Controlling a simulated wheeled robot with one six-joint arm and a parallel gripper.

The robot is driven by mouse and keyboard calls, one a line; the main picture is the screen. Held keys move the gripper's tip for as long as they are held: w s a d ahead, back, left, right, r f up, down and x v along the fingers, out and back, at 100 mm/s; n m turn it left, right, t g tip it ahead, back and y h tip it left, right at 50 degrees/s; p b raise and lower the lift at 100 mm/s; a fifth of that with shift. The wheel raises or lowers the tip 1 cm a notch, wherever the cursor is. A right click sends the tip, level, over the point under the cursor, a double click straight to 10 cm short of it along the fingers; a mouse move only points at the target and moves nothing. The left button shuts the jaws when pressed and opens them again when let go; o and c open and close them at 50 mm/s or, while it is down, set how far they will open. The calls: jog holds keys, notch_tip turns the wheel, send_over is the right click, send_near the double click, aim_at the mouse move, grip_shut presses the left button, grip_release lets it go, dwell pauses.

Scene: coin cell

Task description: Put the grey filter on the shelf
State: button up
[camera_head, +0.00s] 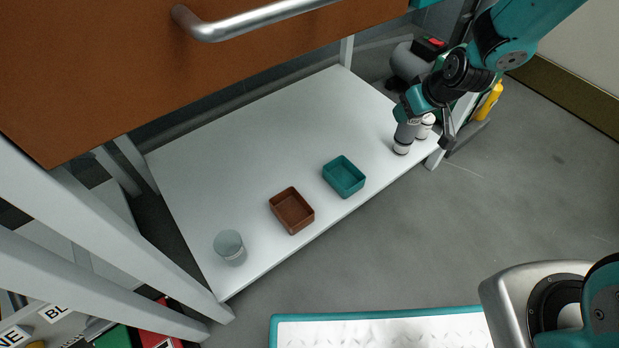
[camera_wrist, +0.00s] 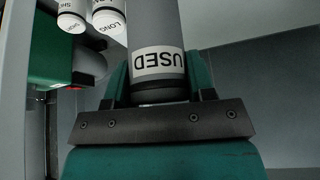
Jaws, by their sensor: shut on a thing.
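The grey filter (camera_head: 405,136) is a grey cylinder at the right end of the white shelf (camera_head: 260,130). In the wrist view the grey filter (camera_wrist: 155,30) carries a white label reading "USED". My gripper (camera_head: 420,117) is shut on it; in the wrist view the jaws (camera_wrist: 160,97) sit on both sides of its dark end. The filter is at or just above the shelf surface; I cannot tell if it touches. My fingers hide part of it.
White filters (camera_head: 424,127) stand close beside the grey one; one in the wrist view reads "LONG" (camera_wrist: 108,18). A teal bin (camera_head: 344,192), a brown bin (camera_head: 274,204) and a clear cup (camera_head: 229,246) line the shelf's front. A brown panel with a handle (camera_head: 250,20) hangs above.

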jog(key=a+f+n+b, duration=0.1)
jog(key=f+b, duration=0.3)
jog(key=w+a+f+n+y+b, duration=0.1)
jog(key=a+f+n+b, duration=0.1)
jog(key=f+b, duration=0.2)
jog(key=a+f+n+g+y+b, duration=0.1)
jog(key=f+b, duration=0.4)
jog(key=f, duration=0.1)
jog(key=shift+w+a+n, duration=0.3)
jog(key=shift+w, duration=0.05)
jog(key=shift+r, duration=0.2)
jog(key=o, duration=0.9)
jog(key=shift+f, duration=0.15)
